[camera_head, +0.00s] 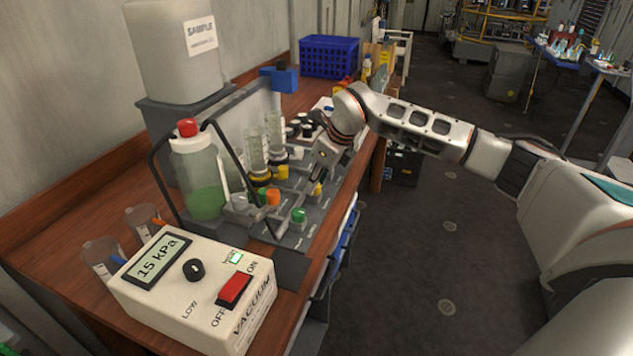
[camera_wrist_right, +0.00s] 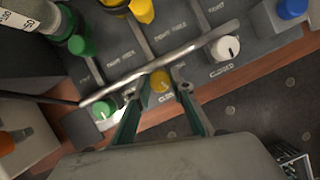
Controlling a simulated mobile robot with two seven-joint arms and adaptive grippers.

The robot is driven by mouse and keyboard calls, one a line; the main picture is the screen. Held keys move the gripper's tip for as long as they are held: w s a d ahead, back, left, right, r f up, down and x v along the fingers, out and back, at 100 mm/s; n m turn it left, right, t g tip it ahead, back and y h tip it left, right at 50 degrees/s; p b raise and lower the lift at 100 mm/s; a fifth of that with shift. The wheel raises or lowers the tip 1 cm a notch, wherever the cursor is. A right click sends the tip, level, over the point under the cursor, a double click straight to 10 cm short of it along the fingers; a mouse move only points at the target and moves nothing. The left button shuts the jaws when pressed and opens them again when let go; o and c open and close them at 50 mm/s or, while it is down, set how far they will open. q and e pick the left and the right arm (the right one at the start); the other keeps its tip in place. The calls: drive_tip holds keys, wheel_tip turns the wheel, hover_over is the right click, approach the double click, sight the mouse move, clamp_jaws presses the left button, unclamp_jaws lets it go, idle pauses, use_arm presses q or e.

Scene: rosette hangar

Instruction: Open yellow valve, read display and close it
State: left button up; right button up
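The yellow valve knob (camera_head: 317,189) is on the front row of the grey panel, partly hidden by my right gripper (camera_head: 320,172) in the head view. In the right wrist view the yellow knob (camera_wrist_right: 160,81) lies between the two fingers of my right gripper (camera_wrist_right: 163,88). The fingers are apart, one on each side; a small gap seems to show at the right finger. The label below the knob is partly covered. The display (camera_head: 158,262) on the white vacuum box (camera_head: 205,295) reads 15 kPa. My left gripper is not in view.
A metal bar (camera_wrist_right: 165,62) crosses over the panel near the fingers. Green (camera_wrist_right: 104,109) and white (camera_wrist_right: 225,48) knobs flank the yellow one. A bottle with green liquid (camera_head: 203,180) and glass columns stand behind.

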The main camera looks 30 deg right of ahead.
drive_tip(key=shift+m+p, duration=0.3)
drive_tip(key=shift+p, duration=0.05)
drive_tip(key=shift+a+r+m+h+p, duration=0.15)
drive_tip(key=shift+m+h+p, duration=0.45)
drive_tip(key=shift+m+p, duration=0.45)
drive_tip(key=shift+m+h, duration=0.3)
drive_tip(key=shift+m, duration=1.25)
drive_tip(key=shift+f+h+p, duration=0.2)
drive_tip(key=shift+h+p, duration=0.1)
drive_tip(key=o, duration=1.1)
